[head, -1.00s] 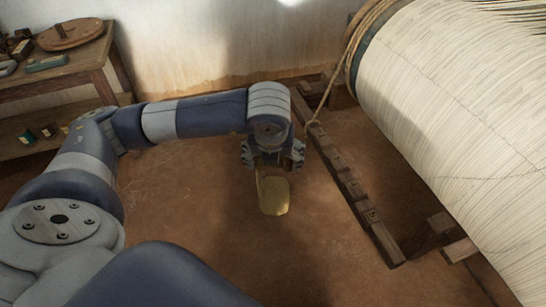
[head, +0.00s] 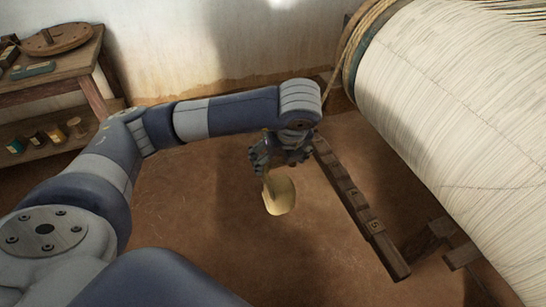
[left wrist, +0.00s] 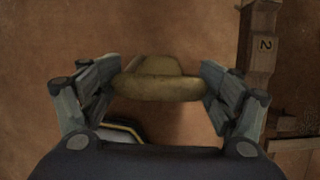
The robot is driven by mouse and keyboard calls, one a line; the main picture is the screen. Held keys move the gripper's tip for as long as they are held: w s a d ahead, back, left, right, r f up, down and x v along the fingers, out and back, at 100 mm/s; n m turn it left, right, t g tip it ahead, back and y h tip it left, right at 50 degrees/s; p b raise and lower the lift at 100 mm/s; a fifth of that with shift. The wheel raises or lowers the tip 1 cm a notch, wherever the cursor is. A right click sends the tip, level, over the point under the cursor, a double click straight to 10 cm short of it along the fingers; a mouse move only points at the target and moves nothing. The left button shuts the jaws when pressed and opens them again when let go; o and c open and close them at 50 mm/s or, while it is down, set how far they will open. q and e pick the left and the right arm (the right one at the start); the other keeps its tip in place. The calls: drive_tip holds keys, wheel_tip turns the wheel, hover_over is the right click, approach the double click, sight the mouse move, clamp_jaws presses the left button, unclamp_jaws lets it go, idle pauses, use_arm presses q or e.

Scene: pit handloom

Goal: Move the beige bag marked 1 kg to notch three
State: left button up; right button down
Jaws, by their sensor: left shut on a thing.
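My left gripper (head: 280,156) is shut on the beige bag (head: 280,194), which hangs below the fingers above the earthen floor. In the left wrist view the bag (left wrist: 160,84) sits between the two fingers (left wrist: 160,90); no weight mark is readable on it. The notched wooden bar (head: 350,194) runs to the right of the bag, beside the loom; the bag is apart from it. In the left wrist view a block of the bar marked 2 (left wrist: 264,45) shows at the upper right. The far end of the bar is hidden behind my left gripper. My right gripper is not seen.
The loom's large warp roller (head: 450,110) with a rope (head: 352,40) at its end fills the right side. A wooden shelf table (head: 55,75) with spools stands at the far left by the wall. The floor left of the bar is clear.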

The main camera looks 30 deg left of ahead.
sight(327, 154)
use_arm(q)
drive_tip(key=shift+w+d, duration=1.15)
drive_tip(key=shift+w, duration=0.3)
drive_tip(key=shift+w+d+f+b, duration=0.1)
drive_tip(key=shift+w+d, duration=0.75)
drive_tip(key=shift+w, duration=0.25)
drive_tip(key=shift+w+d+f+b, duration=0.1)
drive_tip(key=shift+w+d+f, duration=0.05)
drive_tip(key=shift+w+d, duration=0.9)
drive_tip(key=shift+w+d+f+b, duration=0.1)
drive_tip(key=shift+w+d, duration=0.6)
drive_tip(key=shift+w, duration=0.5)
drive_tip(key=shift+w+d, duration=0.55)
drive_tip(key=shift+w, duration=0.2)
drive_tip(key=shift+f+b, duration=0.3)
drive_tip(key=shift+b, duration=0.05)
drive_tip(key=shift+f+b, duration=0.3)
drive_tip(key=shift+f, duration=0.25)
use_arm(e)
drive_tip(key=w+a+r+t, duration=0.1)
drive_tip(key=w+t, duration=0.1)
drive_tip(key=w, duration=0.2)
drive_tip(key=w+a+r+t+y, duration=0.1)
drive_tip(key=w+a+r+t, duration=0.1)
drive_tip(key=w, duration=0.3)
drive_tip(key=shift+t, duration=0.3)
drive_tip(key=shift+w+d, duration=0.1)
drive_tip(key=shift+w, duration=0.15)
